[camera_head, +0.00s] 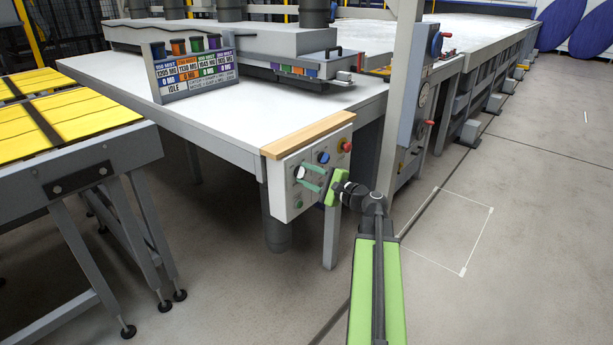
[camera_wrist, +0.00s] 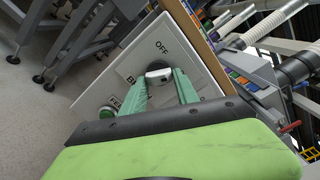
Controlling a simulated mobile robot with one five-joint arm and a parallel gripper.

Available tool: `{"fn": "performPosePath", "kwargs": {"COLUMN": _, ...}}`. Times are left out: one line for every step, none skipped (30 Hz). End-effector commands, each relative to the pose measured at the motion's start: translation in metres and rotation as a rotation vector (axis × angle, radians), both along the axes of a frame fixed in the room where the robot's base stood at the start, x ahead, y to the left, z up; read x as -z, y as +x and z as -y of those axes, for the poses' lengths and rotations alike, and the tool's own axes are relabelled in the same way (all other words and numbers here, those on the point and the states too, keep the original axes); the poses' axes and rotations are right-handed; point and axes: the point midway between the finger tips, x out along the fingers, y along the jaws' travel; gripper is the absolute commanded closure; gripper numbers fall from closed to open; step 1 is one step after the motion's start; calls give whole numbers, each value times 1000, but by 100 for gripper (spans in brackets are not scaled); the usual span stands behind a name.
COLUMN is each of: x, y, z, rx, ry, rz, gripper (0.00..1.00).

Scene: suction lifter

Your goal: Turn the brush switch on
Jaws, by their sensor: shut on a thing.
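The control panel (camera_head: 308,185) is a light grey box with a wooden top edge at the table's corner. The brush switch (camera_head: 299,172) is a round white-and-dark knob at the panel's left. In the wrist view the knob (camera_wrist: 158,72) sits below the word OFF, with a partly hidden label starting "BR" beside it. My gripper (camera_head: 304,178) reaches the panel from the right, its two green fingers around the knob. The wrist view shows my gripper (camera_wrist: 162,76) shut on it. The fingers partly hide the labels, and the knob's setting is hard to read.
A blue knob (camera_head: 323,157), a red button (camera_head: 347,146) and a green button (camera_head: 298,205) share the panel. A display board (camera_head: 195,75) reading IDLE stands on the white table. A yellow-topped conveyor (camera_head: 75,110) stands left. The floor at right is open.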

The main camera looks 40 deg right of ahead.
Motion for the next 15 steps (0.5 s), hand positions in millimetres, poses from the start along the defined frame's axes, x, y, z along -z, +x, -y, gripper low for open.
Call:
{"fn": "performPosePath", "kwargs": {"x": 3, "y": -2, "z": 0, "rx": -1, "ry": 32, "rz": -13, "gripper": 100}}
{"fn": "performPosePath", "kwargs": {"x": 3, "y": -2, "z": 0, "rx": -1, "ry": 54, "rz": -19, "gripper": 100}}
{"fn": "performPosePath", "kwargs": {"x": 3, "y": -2, "z": 0, "rx": -1, "ry": 82, "rz": -26, "gripper": 100}}
{"fn": "performPosePath", "kwargs": {"x": 3, "y": -2, "z": 0, "rx": -1, "ry": 104, "rz": -31, "gripper": 100}}
{"fn": "performPosePath", "kwargs": {"x": 3, "y": -2, "z": -1, "rx": -1, "ry": 123, "rz": -36, "gripper": 100}}
{"fn": "performPosePath", "kwargs": {"x": 3, "y": -2, "z": -1, "rx": 0, "ry": 147, "rz": -42, "gripper": 100}}
{"fn": "performPosePath", "kwargs": {"x": 3, "y": -2, "z": -1, "rx": 0, "ry": 165, "rz": -48, "gripper": 100}}
{"fn": "performPosePath", "kwargs": {"x": 3, "y": -2, "z": -1, "rx": 0, "ry": 182, "rz": -52, "gripper": 100}}
{"fn": "performPosePath", "kwargs": {"x": 4, "y": -2, "z": -1, "rx": 0, "ry": 201, "rz": -56, "gripper": 100}}
{"fn": "performPosePath", "kwargs": {"x": 4, "y": -2, "z": -1, "rx": 0, "ry": 216, "rz": -60, "gripper": 100}}
{"fn": "performPosePath", "kwargs": {"x": 4, "y": -2, "z": -1, "rx": 0, "ry": 228, "rz": -63, "gripper": 100}}
{"fn": "performPosePath", "kwargs": {"x": 4, "y": -2, "z": -1, "rx": 0, "ry": 244, "rz": -67, "gripper": 100}}
{"fn": "performPosePath", "kwargs": {"x": 4, "y": -2, "z": -1, "rx": 0, "ry": 254, "rz": -69, "gripper": 100}}
{"fn": "performPosePath", "kwargs": {"x": 4, "y": -2, "z": -1, "rx": 0, "ry": 263, "rz": -72, "gripper": 100}}
{"fn": "performPosePath", "kwargs": {"x": 4, "y": -2, "z": -1, "rx": 0, "ry": 275, "rz": -75, "gripper": 100}}
